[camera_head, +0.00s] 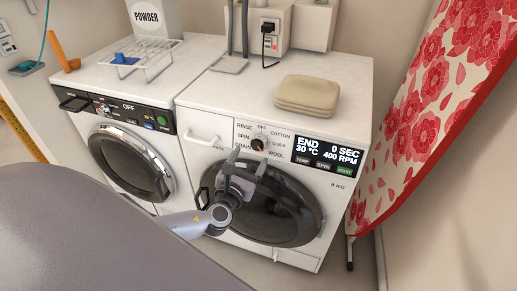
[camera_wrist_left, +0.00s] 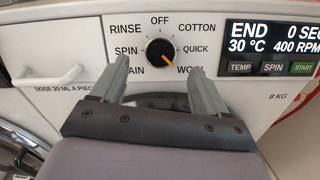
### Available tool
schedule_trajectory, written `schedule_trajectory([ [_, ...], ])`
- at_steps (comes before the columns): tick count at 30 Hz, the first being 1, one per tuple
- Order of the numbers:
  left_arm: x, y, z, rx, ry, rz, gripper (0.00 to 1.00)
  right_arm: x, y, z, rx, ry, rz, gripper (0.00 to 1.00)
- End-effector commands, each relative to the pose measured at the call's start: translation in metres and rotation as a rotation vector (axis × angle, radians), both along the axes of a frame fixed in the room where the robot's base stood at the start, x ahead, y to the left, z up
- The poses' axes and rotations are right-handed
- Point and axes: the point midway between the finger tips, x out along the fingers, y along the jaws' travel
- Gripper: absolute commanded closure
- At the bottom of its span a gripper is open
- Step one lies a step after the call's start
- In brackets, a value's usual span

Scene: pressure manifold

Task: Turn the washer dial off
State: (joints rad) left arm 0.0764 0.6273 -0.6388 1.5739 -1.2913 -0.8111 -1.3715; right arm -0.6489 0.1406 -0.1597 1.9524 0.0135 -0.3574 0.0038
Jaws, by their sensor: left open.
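The washer (camera_head: 345,200) on the right has a round black dial (camera_head: 259,143) on its front panel, ringed by labels with OFF at the top. In the left wrist view the dial (camera_wrist_left: 160,50) has an orange pointer turned to the lower right, toward WOOL. The display (camera_head: 328,150) reads END, 0 SEC, 30 °C, 400 RPM. My left gripper (camera_head: 248,160) is open in front of the panel, just below the dial. In the left wrist view its two fingers (camera_wrist_left: 158,70) stand either side of the dial, with nothing between them. My right gripper is not in view.
A second machine (camera_head: 130,150) stands close on the left, its display reading OFF. A soap-like beige block (camera_head: 307,94) lies on the washer's top. A red floral ironing board (camera_head: 430,120) leans at the right. A drawer handle (camera_wrist_left: 48,77) sits left of the dial.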

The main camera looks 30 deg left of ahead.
Motion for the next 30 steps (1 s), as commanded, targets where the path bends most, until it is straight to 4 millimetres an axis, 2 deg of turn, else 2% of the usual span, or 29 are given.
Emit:
schedule_trajectory([
  [3,0.018,0.004,0.0,0.0,-0.002,0.001,0.26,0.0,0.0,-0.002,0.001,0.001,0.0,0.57],
  [9,0.041,0.01,0.0,-0.002,0.0,0.0,0.26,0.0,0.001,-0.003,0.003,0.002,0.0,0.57],
  [15,0.05,0.012,0.0,-0.004,0.0,0.0,0.26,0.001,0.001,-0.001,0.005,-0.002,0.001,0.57],
  [22,0.051,0.012,0.0,-0.004,0.001,-0.001,0.26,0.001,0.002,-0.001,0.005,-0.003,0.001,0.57],
  [23,0.051,0.012,0.0,-0.004,0.001,-0.001,0.32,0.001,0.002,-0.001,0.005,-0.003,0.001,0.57],
  [27,0.051,0.012,0.0,-0.004,0.001,-0.001,0.78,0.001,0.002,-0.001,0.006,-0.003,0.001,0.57],
  [28,0.051,0.012,0.0,-0.003,0.001,-0.001,0.82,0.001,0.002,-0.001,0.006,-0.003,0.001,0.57],
  [30,0.05,0.012,0.0,-0.003,0.001,0.0,0.82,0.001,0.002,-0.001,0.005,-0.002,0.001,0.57],
])
